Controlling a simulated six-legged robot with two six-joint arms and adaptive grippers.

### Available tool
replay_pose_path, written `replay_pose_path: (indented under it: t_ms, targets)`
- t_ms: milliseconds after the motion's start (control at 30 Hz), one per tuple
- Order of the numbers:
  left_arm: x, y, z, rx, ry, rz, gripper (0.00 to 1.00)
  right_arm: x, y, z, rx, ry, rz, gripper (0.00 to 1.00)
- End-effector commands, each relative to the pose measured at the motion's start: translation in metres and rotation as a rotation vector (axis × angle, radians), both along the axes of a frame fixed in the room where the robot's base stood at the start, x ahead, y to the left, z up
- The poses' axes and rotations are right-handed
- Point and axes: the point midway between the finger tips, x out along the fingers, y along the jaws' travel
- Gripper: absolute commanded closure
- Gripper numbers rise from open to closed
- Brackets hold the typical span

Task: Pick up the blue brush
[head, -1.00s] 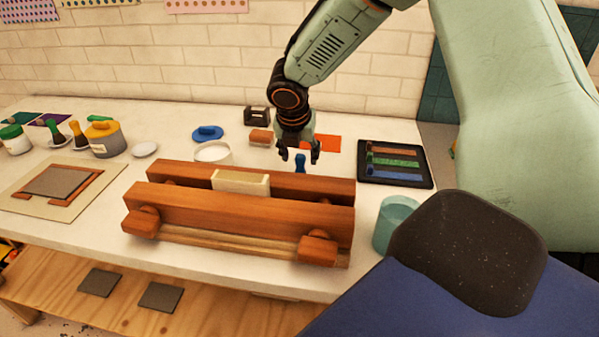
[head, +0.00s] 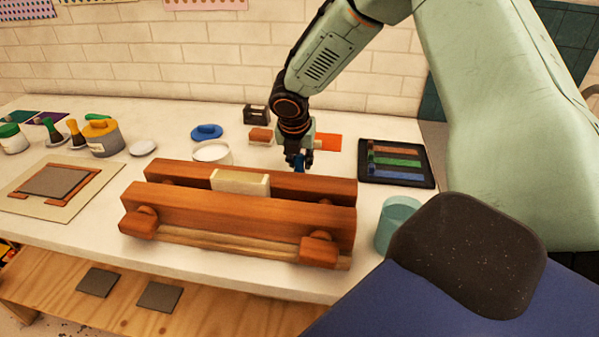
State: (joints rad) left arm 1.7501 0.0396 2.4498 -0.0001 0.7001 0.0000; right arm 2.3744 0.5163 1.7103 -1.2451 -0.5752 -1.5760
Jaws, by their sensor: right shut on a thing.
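The blue brush (head: 299,162) stands upright just behind the wooden press, near its right end. Only a bit of its blue handle shows between my fingers; its lower part is hidden by the press. My right gripper (head: 299,161) points down and is shut on the blue brush. My left gripper is not in view.
The wooden press (head: 235,212) with a cream block (head: 240,182) on it stands right in front of the gripper. A black tray (head: 397,162) with coloured strips lies to the right, a teal cup (head: 397,222) nearer. A white bowl (head: 212,153) stands left of the gripper.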

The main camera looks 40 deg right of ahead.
Motion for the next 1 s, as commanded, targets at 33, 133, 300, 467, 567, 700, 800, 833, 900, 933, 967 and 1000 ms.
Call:
replay_pose_path:
  t_ms: [33, 133, 300, 467, 567, 700, 800, 833, 900, 933, 967, 1000]
  targets:
    - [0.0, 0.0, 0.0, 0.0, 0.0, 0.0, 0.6, 0.0, 0.0, 0.0, 0.0, 0.0, 0.0, 0.95]
    - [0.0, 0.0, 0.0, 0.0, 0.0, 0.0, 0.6, 0.0, 0.0, 0.0, 0.0, 0.0, 0.0, 1.0]
    - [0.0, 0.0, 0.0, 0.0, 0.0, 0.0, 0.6, 0.0, 0.0, 0.001, 0.0, -0.001, 0.0, 1.0]
    - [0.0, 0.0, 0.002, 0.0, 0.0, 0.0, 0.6, 0.001, 0.0, 0.007, 0.0, -0.003, 0.0, 1.0]
    - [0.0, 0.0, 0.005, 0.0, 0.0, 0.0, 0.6, 0.001, 0.0, 0.022, -0.001, -0.005, -0.001, 1.0]
    - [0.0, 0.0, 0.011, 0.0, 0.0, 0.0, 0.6, 0.001, 0.0, 0.051, 0.0, -0.006, -0.001, 1.0]
    - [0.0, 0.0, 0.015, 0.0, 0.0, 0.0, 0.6, 0.001, 0.0, 0.07, 0.0, -0.005, -0.002, 1.0]
    - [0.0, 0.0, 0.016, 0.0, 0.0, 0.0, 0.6, 0.001, 0.0, 0.075, 0.0, -0.005, -0.001, 1.0]
    - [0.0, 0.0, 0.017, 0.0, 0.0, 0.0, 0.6, 0.001, 0.0, 0.085, -0.001, -0.004, -0.001, 1.0]
    - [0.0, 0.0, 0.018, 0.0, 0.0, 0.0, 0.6, 0.001, 0.0, 0.088, 0.0, -0.003, -0.001, 1.0]
    - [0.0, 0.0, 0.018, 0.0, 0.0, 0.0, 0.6, 0.001, 0.0, 0.091, 0.0, -0.003, 0.0, 1.0]
    - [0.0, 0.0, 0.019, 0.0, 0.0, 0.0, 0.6, 0.001, 0.0, 0.095, -0.001, -0.004, 0.0, 1.0]
